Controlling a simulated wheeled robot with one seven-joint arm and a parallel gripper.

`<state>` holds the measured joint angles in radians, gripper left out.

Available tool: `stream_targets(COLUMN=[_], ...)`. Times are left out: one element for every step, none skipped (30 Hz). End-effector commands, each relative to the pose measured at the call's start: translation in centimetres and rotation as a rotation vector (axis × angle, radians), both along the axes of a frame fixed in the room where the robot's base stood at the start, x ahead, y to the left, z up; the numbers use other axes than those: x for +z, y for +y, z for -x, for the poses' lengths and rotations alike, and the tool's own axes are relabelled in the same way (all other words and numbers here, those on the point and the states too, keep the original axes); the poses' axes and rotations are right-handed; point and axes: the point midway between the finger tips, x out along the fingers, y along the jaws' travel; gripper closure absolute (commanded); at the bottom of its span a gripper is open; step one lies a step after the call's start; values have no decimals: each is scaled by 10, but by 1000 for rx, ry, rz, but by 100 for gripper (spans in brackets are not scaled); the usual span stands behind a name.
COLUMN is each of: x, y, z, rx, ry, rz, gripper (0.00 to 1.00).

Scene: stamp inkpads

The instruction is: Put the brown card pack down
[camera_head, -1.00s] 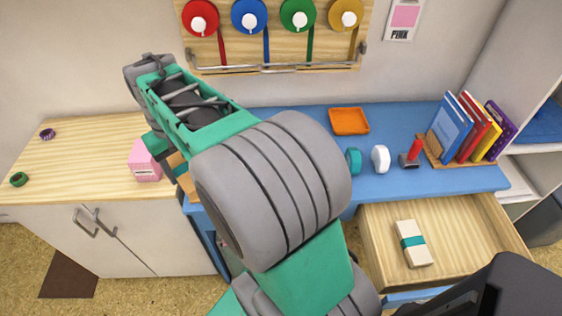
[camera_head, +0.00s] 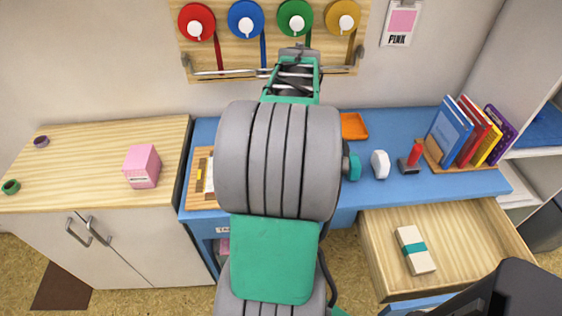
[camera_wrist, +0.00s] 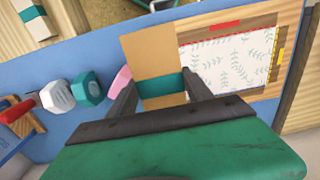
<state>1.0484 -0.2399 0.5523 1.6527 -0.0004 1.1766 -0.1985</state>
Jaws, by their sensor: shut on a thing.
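The brown card pack (camera_wrist: 150,49) with a teal band shows in the wrist view. My gripper (camera_wrist: 158,88) is shut on it, one finger on each side at the band. The pack is over the blue desk, beside a wood-framed patterned sheet (camera_wrist: 228,62); I cannot tell whether it touches the desk. In the head view my arm hides the gripper and the pack.
A cream pack (camera_head: 414,250) with a teal band lies in the open drawer (camera_head: 470,235). A teal item (camera_head: 354,168), a white item (camera_head: 380,164), a red-handled stamp (camera_head: 413,155) and books (camera_head: 466,130) stand on the desk's right. A pink box (camera_head: 142,166) stands on the left cabinet.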

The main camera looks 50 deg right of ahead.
Motion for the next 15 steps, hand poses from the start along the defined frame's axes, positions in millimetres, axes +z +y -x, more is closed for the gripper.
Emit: stream_targets(x=[-6,-15,-24,-32,-37,-43,-47,-50,-53,-56,-59,-63,-67,-73,-81], y=[-3,-5,-7,-8,-9,-11,-12,-13,-14,-15,-15,-16,-17,-17,-16], z=[-15,-20,-27,-32,-37,-42,-45,-48,-51,-53,-54,-58,-61,-60,-59], rx=[5,4,2,2,3,2,1,0,0,0,1,1,1,0,-1], ry=[2,3,3,3,2,1,1,1,0,0,1,1,1,1,2], rz=[-4,-4,-4,-5,-4,-2,-2,-2,0,0,-1,-2,-2,-2,-2], gripper=[91,91,91,91,91,91,91,91,91,91,91,91,91,91,91])
